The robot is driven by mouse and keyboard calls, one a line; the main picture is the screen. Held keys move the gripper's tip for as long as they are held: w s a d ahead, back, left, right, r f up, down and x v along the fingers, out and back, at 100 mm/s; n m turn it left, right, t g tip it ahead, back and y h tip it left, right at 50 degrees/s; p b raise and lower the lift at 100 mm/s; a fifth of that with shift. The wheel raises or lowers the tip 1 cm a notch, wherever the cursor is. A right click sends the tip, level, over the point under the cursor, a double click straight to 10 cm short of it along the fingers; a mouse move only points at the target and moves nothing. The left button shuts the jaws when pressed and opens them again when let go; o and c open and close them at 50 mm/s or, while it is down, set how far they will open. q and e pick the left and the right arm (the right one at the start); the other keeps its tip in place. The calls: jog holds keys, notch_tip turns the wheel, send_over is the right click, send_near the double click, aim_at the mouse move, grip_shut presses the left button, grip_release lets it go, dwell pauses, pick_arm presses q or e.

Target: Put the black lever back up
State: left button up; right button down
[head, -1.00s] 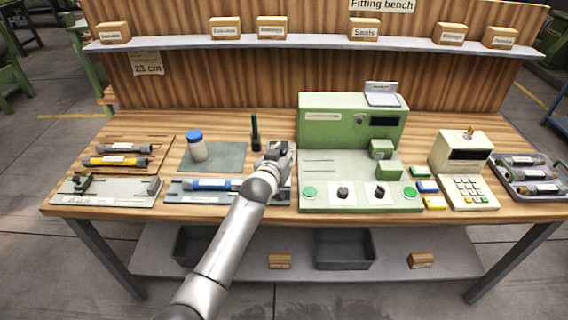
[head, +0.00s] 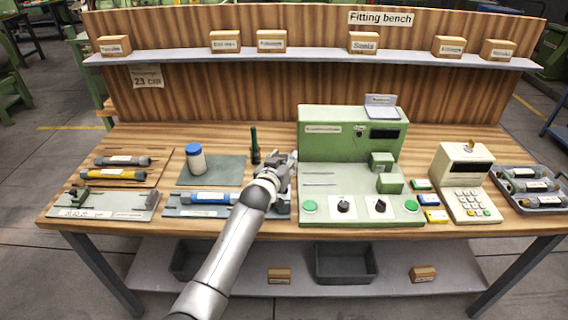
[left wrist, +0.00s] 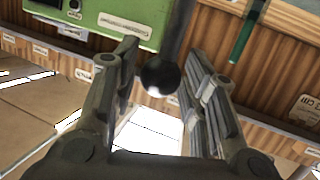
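The black lever shows in the left wrist view as a round black knob (left wrist: 160,76) on a grey rod. The knob sits between the two fingers of my left gripper (left wrist: 163,70), with a visible gap on either side. The fingers are apart and appear not to touch it. In the head view my left gripper (head: 284,164) is just left of the green machine (head: 325,150), above the grey fixture plate (head: 281,208). The gripper and arm hide the lever there, so its tilt cannot be told. My right gripper is not in view.
A dark green upright tool (head: 255,146) stands just left of my gripper. A blue-capped white bottle (head: 196,160) is on the mat. A blue cylinder (head: 208,198) lies in the fixture. A cream keypad device (head: 465,172) and grey tray (head: 541,208) are at right.

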pick_arm(q)
jog(key=shift+o, duration=0.2)
jog(key=shift+s+f, duration=0.1)
jog(key=shift+f, duration=0.1)
jog(key=shift+s+a, duration=0.1)
jog(key=shift+s, duration=0.2)
jog(key=v, duration=1.1)
jog(key=shift+s+r, duration=0.15)
jog(key=shift+r, duration=0.05)
jog(key=shift+f, duration=0.15)
